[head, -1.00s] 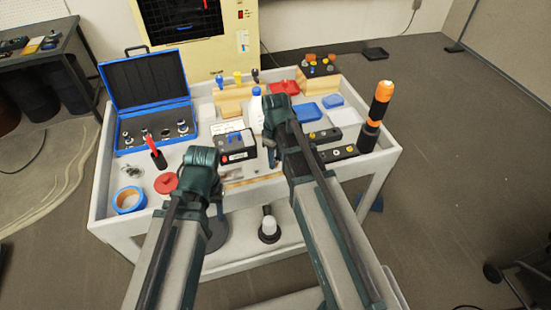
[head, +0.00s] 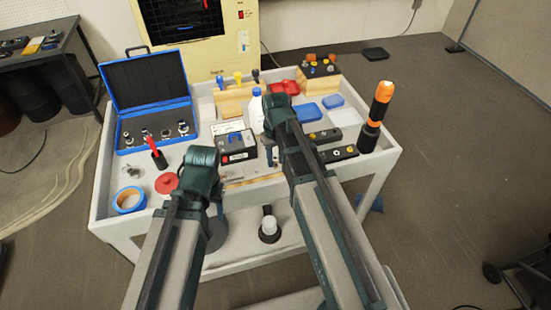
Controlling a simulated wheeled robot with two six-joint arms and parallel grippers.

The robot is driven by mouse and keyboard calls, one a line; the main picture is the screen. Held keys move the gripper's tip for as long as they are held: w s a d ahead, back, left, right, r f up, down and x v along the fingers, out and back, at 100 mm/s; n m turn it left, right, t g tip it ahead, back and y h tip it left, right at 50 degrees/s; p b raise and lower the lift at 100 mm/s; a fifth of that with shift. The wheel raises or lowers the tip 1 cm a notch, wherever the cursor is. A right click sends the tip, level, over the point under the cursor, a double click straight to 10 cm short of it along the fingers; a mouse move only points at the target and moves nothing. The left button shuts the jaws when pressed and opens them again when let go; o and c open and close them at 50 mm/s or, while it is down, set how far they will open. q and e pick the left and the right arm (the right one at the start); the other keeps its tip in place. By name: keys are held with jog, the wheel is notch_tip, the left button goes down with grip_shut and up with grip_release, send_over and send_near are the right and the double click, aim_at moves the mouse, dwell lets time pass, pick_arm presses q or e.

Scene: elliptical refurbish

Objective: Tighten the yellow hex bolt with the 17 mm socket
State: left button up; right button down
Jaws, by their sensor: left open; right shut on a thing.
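The open blue case (head: 152,100) at the left of the cart holds several silver sockets (head: 183,129); I cannot read which is 17 mm. Two black blocks (head: 340,154) at the right carry small coloured bolt heads, some yellowish. I cannot tell which is the yellow hex bolt. My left gripper (head: 201,160) is over the front left of the cart, open, its fingers mostly hidden by its wrist. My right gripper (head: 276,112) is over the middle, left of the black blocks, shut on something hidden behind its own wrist.
A black box with a red label (head: 237,149) stands between my arms. A white bottle (head: 256,108), blue tray (head: 308,112), blue tape roll (head: 130,199), red-handled tool (head: 157,154) and tall orange-black torch (head: 376,115) stand around. A wooden rack (head: 232,103) is behind.

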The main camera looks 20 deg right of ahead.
jog(key=shift+r+p, duration=0.5)
jog(key=shift+r, duration=0.1)
dwell(0.3)
